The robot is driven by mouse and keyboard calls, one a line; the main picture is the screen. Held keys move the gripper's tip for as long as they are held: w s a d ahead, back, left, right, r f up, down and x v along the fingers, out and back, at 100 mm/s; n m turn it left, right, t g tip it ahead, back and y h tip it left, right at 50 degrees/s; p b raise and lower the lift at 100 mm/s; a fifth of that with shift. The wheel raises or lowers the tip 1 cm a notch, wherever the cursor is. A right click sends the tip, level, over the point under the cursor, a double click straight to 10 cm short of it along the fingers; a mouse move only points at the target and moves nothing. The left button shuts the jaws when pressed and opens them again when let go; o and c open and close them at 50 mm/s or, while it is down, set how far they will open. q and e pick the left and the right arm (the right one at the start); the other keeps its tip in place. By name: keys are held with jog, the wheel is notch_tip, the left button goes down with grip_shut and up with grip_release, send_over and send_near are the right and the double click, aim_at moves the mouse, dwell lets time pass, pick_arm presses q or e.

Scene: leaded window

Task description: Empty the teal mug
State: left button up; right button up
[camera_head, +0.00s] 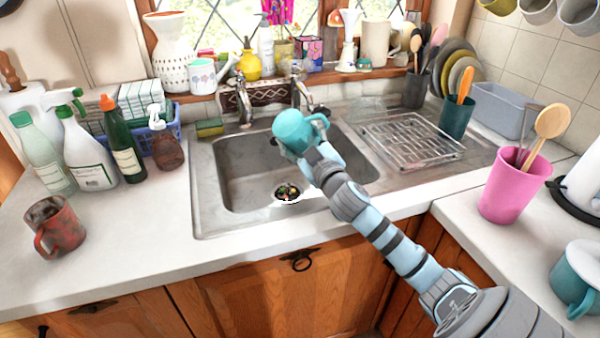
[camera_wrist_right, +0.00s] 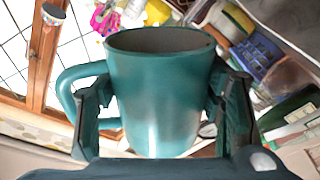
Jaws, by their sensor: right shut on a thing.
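The teal mug (camera_head: 293,128) is held above the sink (camera_head: 236,166). My right gripper (camera_head: 308,154) is shut on it. In the right wrist view the mug (camera_wrist_right: 160,95) stands between the two fingers, with its handle beside the left finger. The scene behind is strongly rolled in that view, so the mug appears tipped well over onto its side. Its rim and grey-brown inner wall show; the bottom inside is hidden. Below, the sink drain (camera_head: 288,191) has a bright rim and dark, coloured bits in it. My left gripper is not in view.
A faucet (camera_head: 243,98) stands behind the sink. A wire rack (camera_head: 412,140) is at its right. Bottles (camera_head: 90,150) and a reddish mug (camera_head: 55,227) stand left. A pink utensil cup (camera_head: 513,188) and another teal vessel (camera_head: 577,275) stand right.

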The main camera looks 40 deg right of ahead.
dwell(0.8)
jog(key=f+n+b, duration=0.1)
jog(key=a+n, duration=0.1)
jog(key=n, duration=0.1)
jog(key=shift+a+f+n+y+b, duration=0.3)
jog(key=shift+f+b, duration=0.05)
jog(key=shift+f, duration=0.05)
jog(key=shift+w+r, duration=0.1)
jog(key=shift+r, duration=0.05)
jog(key=n, duration=0.1)
jog(key=a+n, duration=0.1)
jog(key=shift+n+t+y+p, duration=0.3)
jog(key=shift+t+p, duration=0.05)
jog(key=shift+t, duration=0.05)
jog(key=a+f+n+g+y+p, duration=0.1)
jog(key=a+n+p, duration=0.4)
jog(key=n, duration=0.8)
jog(key=a+f+n+g+y+p, duration=0.1)
jog(key=a+n+y+p, duration=0.3)
jog(key=n+p, duration=0.5)
jog(key=a+f+n, duration=0.1)
jog(key=n, duration=0.3)
jog(key=shift+w+n, duration=0.3)
jog(key=shift+w, duration=0.05)
